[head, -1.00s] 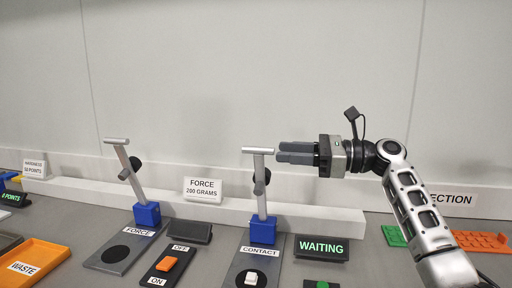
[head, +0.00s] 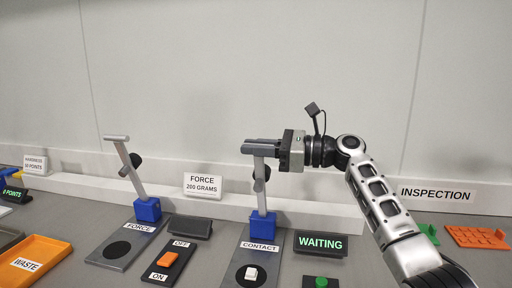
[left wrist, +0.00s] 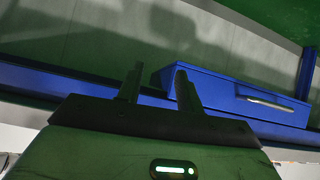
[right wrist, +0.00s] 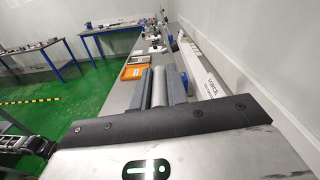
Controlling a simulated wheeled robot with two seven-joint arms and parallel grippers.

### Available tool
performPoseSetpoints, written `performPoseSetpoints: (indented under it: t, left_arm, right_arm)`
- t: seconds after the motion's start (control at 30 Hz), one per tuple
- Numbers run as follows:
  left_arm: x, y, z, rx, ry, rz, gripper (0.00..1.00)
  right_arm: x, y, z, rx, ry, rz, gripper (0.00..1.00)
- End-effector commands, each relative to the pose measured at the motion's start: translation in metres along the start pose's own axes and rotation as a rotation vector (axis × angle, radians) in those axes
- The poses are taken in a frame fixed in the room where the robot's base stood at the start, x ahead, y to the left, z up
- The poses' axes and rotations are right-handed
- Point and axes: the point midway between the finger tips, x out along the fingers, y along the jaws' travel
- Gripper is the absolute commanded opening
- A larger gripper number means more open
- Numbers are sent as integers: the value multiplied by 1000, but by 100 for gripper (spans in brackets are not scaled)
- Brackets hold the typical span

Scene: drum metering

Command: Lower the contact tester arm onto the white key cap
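The contact tester arm (head: 261,176) stands upright on its blue base, with a grey crossbar handle on top. My right gripper (head: 262,147) is level with the handle. In the right wrist view its two fingers lie along both sides of the light grey handle (right wrist: 158,86), with little or no gap showing. The white key cap (head: 251,272) sits on the dark plate (head: 235,278) in front of the CONTACT label. My left gripper (left wrist: 158,80) is open and empty, away from the testers; it does not show in the head view.
The force tester (head: 131,168) stands to the left, tilted. An orange switch (head: 167,260) lies between the two testers. A WAITING display (head: 320,244) and green button (head: 321,282) are right of the contact tester. An orange waste tray (head: 35,262) is at far left.

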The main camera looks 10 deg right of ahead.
Motion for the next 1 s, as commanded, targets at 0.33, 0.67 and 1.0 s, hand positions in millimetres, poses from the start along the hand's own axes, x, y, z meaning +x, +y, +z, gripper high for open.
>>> performPoseSetpoints:
  t: [0.33, 0.67, 1.0]
  left_arm:
    - [-2, 0, -3, 2, 3, -1, 36]
    - [-3, 0, -4, 7, -2, -4, 36]
    - [2, 0, 3, 1, -1, 0, 36]
  right_arm:
    - [0, 12, -3, -42, 1, 2, 0]
    - [0, 63, -22, -255, 0, 5, 0]
    - [0, 111, -54, -489, -1, 4, 0]
